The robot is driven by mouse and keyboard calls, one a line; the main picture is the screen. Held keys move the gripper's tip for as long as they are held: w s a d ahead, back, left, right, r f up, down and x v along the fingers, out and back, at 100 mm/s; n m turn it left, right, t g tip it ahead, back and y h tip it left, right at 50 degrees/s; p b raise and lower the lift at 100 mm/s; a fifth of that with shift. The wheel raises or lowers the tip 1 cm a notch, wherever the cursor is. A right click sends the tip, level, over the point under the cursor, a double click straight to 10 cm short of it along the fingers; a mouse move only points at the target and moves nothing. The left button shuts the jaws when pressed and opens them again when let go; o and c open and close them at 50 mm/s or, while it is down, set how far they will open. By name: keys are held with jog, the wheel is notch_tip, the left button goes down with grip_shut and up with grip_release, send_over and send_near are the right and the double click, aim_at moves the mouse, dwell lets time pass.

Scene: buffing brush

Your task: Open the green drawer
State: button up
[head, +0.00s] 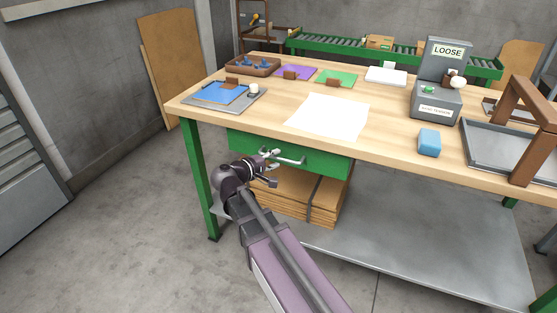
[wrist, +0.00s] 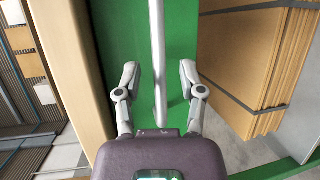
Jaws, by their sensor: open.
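The green drawer (head: 318,162) sits under the front edge of the workbench and looks shut. Its pale bar handle (head: 290,160) stands out from the drawer front. In the wrist view the green drawer front (wrist: 181,123) runs up the picture, with the handle (wrist: 158,60) as a long light bar. My gripper (head: 271,165) is at the left part of the drawer front, close to the handle. In the wrist view my gripper (wrist: 158,78) is open, its two fingers on either side of the handle bar. I cannot tell whether either finger touches it.
The wooden workbench top (head: 390,135) lies just above the drawer. Stacked cardboard (head: 295,195) stands below on the grey lower shelf (head: 420,230). A green table leg (head: 200,180) is left of my arm. The floor at the left is clear.

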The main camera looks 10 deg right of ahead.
jog(key=shift+w+d+f, duration=0.1)
jog(key=shift+w+d, duration=0.25)
jog(key=shift+d, duration=0.25)
